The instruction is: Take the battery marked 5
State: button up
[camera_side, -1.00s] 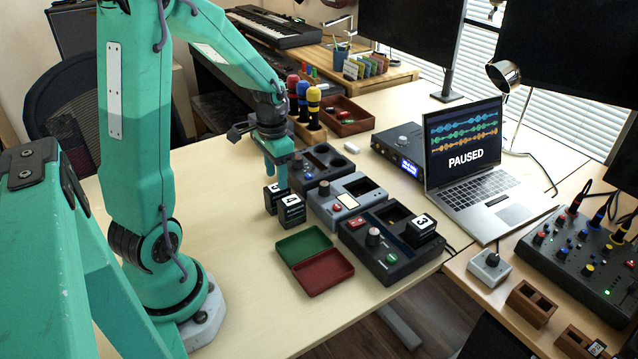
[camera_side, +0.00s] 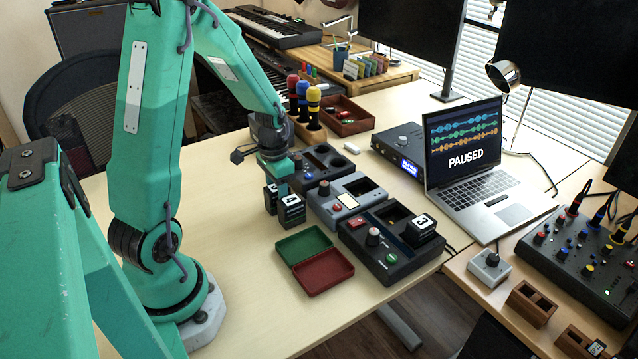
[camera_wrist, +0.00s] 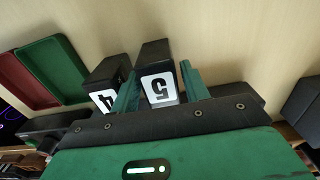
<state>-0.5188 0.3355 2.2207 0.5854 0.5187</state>
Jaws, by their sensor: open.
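The battery marked 5 (camera_wrist: 158,72) is a black block with a white end label, standing between the two green fingers of my open gripper (camera_wrist: 160,78) in the wrist view. The fingers flank it, and I cannot tell whether either one touches it. The battery marked 4 (camera_wrist: 107,84) stands just left of it, outside the left finger. In the side view my gripper (camera_side: 280,183) is low over the pair. The battery marked 4 (camera_side: 291,211) is in front there, and the other black battery (camera_side: 270,200) is partly hidden behind it.
An open box with a green half (camera_side: 303,243) and a red half (camera_side: 322,272) lies in front of the batteries. Several device units stand to the right; a battery marked 3 (camera_side: 421,230) sits in the nearest black one (camera_side: 385,262). The front left table is clear.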

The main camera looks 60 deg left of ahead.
dwell(0.4)
jog(key=c, duration=0.9)
jog(key=shift+c, duration=0.2)
jog(key=shift+r, duration=0.1)
jog(key=shift+r, duration=4.95)
